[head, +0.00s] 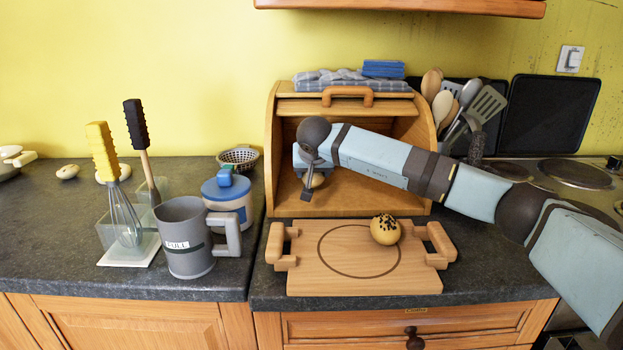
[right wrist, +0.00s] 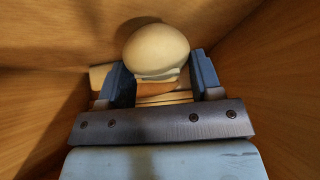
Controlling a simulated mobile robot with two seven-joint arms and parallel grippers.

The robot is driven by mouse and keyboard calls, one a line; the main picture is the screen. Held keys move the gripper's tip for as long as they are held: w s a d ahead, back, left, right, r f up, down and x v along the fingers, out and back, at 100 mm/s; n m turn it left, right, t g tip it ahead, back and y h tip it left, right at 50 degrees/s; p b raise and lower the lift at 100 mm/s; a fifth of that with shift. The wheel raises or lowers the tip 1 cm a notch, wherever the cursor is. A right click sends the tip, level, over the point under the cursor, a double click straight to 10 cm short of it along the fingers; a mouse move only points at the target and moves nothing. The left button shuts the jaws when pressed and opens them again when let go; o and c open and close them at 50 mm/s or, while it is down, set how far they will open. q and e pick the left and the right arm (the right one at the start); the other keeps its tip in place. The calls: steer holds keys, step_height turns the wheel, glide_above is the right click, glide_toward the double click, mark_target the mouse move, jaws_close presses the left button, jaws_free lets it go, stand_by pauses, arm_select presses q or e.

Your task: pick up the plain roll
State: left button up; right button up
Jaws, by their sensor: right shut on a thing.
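The plain roll (head: 316,180) is pale and smooth and sits inside the open wooden bread box (head: 272,150), at its left. My right gripper (head: 309,182) reaches into the box from the right and is shut on this roll; the gripper partly hides it in the head view. In the right wrist view the plain roll (right wrist: 157,50) shows between and beyond the fingertips of my right gripper (right wrist: 162,78). I cannot tell whether the roll is clear of the box floor. My left gripper is not in view.
A seeded roll (head: 385,229) lies on a wooden board (head: 305,265) in front of the box. A grey mug (head: 183,222), a blue-lidded jar (head: 232,205) and a whisk holder (head: 130,250) stand left. Utensils (head: 470,105) and a stove (head: 545,180) are at the right.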

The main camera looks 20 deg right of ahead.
steer(key=shift+r, duration=0.4)
steer(key=shift+r+p, duration=2.05)
steer(key=shift+r, duration=0.85)
steer(key=s+a+r, duration=0.1)
steer(key=s+a, duration=0.1)
steer(key=s, duration=0.5)
steer(key=s+a+r, duration=0.1)
steer(key=s+a, duration=0.1)
steer(key=s, duration=0.6)
steer(key=shift+s, duration=0.2)
steer(key=shift+a, duration=0.1)
